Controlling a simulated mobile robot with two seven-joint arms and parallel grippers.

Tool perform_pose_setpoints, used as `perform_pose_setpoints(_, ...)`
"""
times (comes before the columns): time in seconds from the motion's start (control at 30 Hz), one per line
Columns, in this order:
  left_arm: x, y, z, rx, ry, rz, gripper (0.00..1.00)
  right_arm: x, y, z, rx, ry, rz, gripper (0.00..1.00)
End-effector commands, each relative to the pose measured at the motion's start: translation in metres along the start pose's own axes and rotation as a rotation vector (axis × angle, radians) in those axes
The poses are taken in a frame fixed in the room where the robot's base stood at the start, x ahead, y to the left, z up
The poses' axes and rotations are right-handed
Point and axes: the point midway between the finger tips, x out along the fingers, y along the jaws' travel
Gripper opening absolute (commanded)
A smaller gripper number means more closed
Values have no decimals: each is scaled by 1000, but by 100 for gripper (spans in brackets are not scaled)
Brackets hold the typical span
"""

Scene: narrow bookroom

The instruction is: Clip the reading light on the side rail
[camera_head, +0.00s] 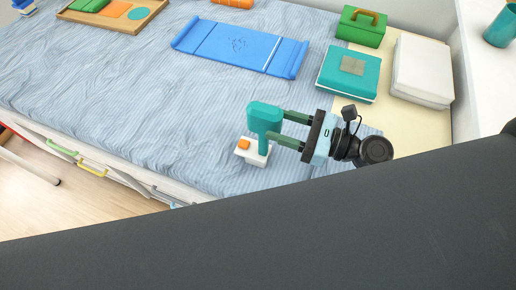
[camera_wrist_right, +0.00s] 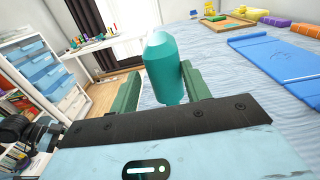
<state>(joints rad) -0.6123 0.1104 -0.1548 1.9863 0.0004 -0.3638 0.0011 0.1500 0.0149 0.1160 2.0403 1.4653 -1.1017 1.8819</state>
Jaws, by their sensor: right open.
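The reading light (camera_head: 265,117) is teal with a white base (camera_head: 254,153) that carries an orange button. It stands on the striped bed cover near the bed's front edge. My right gripper (camera_head: 279,125) is open, with its fingers on either side of the light's teal upper part. In the right wrist view the teal light (camera_wrist_right: 165,70) stands up between the two green fingers; contact cannot be made out. A pale side rail (camera_head: 105,157) runs along the bed's front edge, partly hidden by my dark arm. My left gripper is out of view.
A blue folding stand (camera_head: 240,46) lies on the bed. A teal box (camera_head: 347,72), a green case (camera_head: 362,26) and a white block (camera_head: 422,70) sit at the right. A wooden tray (camera_head: 150,8) is at the back left.

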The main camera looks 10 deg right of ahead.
Motion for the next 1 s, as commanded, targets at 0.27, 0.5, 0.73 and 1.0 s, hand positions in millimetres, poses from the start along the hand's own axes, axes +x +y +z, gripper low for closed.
perform_pose_setpoints(0.27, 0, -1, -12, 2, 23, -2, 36, 13, -1, 2, -1, -3, 1, 47)
perform_pose_setpoints(0.5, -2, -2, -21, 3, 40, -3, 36, 46, -5, 5, -1, -5, 1, 47)
perform_pose_setpoints(0.73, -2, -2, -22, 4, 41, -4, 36, 60, -5, 3, 0, -1, 0, 47)
perform_pose_setpoints(1.0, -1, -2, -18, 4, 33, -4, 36, 60, -5, 2, -1, 0, 0, 36)
